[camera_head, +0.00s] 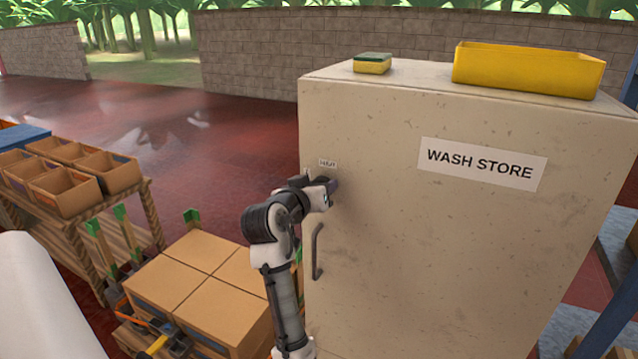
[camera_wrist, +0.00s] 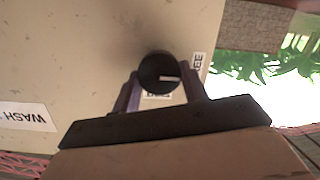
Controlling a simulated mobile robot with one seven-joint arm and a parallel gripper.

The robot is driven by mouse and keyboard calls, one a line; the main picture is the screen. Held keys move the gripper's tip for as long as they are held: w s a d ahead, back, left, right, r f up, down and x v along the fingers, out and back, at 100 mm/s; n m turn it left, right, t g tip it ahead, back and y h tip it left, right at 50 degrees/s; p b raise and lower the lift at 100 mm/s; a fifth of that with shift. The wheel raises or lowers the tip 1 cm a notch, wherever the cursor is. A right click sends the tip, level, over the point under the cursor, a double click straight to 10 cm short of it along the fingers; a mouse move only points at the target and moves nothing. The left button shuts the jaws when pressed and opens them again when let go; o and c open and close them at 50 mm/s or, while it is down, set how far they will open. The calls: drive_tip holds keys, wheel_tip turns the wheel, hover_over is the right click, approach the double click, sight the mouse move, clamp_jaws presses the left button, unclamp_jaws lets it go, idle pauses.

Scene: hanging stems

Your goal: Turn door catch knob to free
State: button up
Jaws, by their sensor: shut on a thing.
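The round black door catch knob (camera_wrist: 157,66) is on the cream cabinet door in the wrist view. The white mark on its face points right, towards a small label (camera_wrist: 198,63) whose visible letters end in "EE". A second small label is partly hidden at the knob's lower edge. My gripper (camera_wrist: 161,88) is shut on the knob, one finger at each side. In the head view my gripper (camera_head: 331,186) is at the door's upper left, just below a small label (camera_head: 328,163), and hides the knob.
The cabinet door (camera_head: 430,250) carries a "WASH STORE" sign (camera_head: 481,164) and a dark vertical handle (camera_head: 317,252) below my gripper. A sponge (camera_head: 372,64) and yellow bin (camera_head: 528,70) sit on top. Cardboard boxes (camera_head: 185,275) and a crate rack (camera_head: 60,185) stand left.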

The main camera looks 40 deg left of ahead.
drive_tip(key=shift+n, duration=0.3)
drive_tip(key=o, duration=1)
drive_tip(key=b+v, duration=0.3)
drive_tip(key=v, duration=1)
drive_tip(key=shift+s, duration=0.4)
